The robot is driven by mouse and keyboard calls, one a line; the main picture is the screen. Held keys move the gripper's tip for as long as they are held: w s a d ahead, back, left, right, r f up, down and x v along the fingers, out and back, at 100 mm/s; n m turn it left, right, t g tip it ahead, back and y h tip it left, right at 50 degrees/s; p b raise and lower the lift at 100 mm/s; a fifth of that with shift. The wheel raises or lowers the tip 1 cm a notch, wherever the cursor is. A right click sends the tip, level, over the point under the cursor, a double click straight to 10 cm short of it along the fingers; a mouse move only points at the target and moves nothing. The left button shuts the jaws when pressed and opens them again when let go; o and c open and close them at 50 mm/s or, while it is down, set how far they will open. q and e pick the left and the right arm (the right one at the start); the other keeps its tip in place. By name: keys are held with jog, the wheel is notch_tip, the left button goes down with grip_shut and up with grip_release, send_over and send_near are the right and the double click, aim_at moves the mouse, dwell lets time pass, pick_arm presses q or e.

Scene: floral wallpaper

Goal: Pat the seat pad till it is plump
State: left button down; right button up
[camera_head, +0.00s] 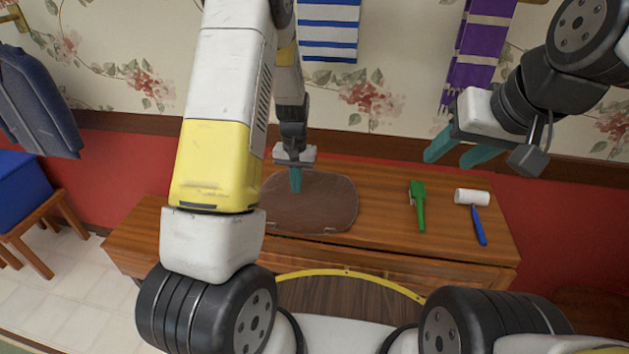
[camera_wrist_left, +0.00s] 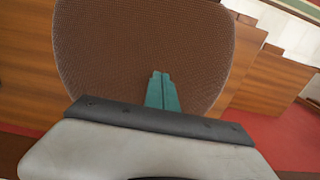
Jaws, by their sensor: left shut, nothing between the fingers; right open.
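In the left wrist view the pad (camera_wrist_left: 140,45) shows a fine woven texture and rounded corners. My left gripper (camera_head: 295,187) is shut and empty, with its teal fingers pointing down over the far left part of the pad. The fingertips (camera_wrist_left: 162,76) also show over the pad in the left wrist view. I cannot tell whether they touch it. My right gripper (camera_head: 462,155) is open and empty, raised at the right, away from the pad. My left arm hides the pad's left edge.
A green brush-like tool (camera_head: 418,205) and a lint roller (camera_head: 474,210) with a blue handle lie on the table (camera_head: 385,225) right of the pad. A blue box (camera_head: 20,185) on a wooden stool stands at the left.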

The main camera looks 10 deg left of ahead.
pick_arm(q)
jog(key=shift+f, duration=0.7)
jog(key=shift+r, duration=1.8)
notch_tip(320, 180, up, 6)
jog(key=shift+f, duration=0.1)
